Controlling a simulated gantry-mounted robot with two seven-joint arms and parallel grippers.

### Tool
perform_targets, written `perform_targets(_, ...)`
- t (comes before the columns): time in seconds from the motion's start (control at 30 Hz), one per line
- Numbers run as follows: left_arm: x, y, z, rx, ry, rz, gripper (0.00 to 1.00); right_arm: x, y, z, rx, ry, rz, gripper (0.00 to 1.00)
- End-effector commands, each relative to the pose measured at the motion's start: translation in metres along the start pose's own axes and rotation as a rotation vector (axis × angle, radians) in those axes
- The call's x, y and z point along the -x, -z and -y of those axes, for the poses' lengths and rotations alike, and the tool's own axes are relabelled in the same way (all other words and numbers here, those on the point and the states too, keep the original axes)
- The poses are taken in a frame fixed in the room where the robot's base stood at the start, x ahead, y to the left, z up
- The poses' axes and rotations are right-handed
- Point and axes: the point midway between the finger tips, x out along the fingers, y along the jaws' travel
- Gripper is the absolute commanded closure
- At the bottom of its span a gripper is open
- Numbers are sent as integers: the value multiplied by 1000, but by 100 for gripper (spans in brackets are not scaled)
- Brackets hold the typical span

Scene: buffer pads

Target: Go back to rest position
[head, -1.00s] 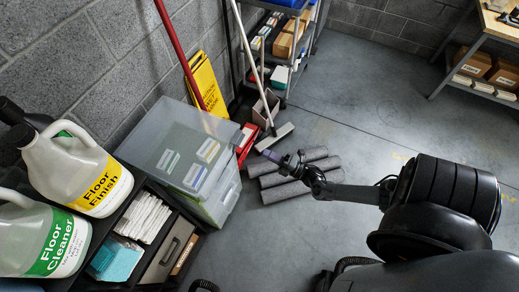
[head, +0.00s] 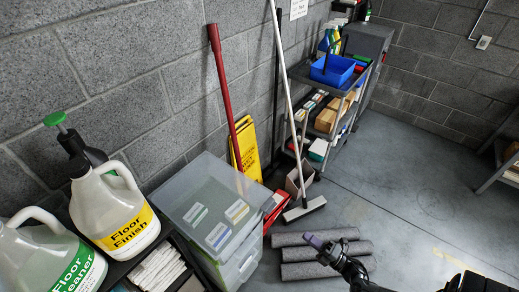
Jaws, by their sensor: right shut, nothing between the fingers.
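My right gripper (head: 317,243) comes in from the lower right of the head view. It is shut and empty, with purple-grey fingertips. In the picture it overlaps grey rolls (head: 291,271) lying side by side on the floor; I cannot tell its height above them. The rest of my right arm is dark and partly cut off by the bottom edge. My left gripper is not in view.
A clear lidded bin (head: 185,200) stands left of the rolls. Floor Finish (head: 115,215) and Floor Cleaner (head: 45,265) jugs are at lower left. A broom (head: 304,209), yellow sign (head: 246,150) and shelf cart (head: 345,115) line the wall.

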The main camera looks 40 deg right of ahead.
Motion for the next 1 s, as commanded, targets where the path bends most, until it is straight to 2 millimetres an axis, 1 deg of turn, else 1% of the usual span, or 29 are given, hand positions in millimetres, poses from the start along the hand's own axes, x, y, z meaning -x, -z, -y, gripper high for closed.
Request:
perform_targets(0.1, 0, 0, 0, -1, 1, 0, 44, 13, 10, 7, -22, 16, 16, 100)
perform_targets(0.13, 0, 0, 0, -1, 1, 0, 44, 14, 18, 7, -39, 9, 25, 100)
perform_targets(0.17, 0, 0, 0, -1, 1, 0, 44, 11, 26, 2, -57, -11, 29, 100)
perform_targets(0.2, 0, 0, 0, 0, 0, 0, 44, 4, 38, -4, -88, -39, 32, 100)
perform_targets(0.27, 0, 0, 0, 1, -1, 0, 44, -9, 55, -14, -147, -70, 51, 100)
perform_targets(0.37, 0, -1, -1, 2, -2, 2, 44, -39, 76, -28, -297, -68, 137, 100)
perform_targets(0.4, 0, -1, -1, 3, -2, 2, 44, -53, 83, -32, -374, -49, 181, 100)
perform_targets(0.5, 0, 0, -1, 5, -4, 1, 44, -82, 100, -42, -568, 25, 279, 100)
perform_targets(0.6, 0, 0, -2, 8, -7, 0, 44, -104, 118, -51, -748, 122, 361, 100)
perform_targets(0.7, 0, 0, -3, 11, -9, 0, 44, -119, 138, -63, -906, 237, 430, 100)
perform_targets(0.8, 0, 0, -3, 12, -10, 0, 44, -126, 159, -77, -1038, 365, 492, 100)
perform_targets(0.87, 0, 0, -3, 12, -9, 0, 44, -126, 171, -86, -1101, 448, 531, 100)
perform_targets(0.97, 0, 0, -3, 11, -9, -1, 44, -120, 190, -102, -1183, 589, 600, 100)
perform_targets(1.0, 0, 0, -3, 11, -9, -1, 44, -115, 197, -109, -1207, 646, 631, 100)
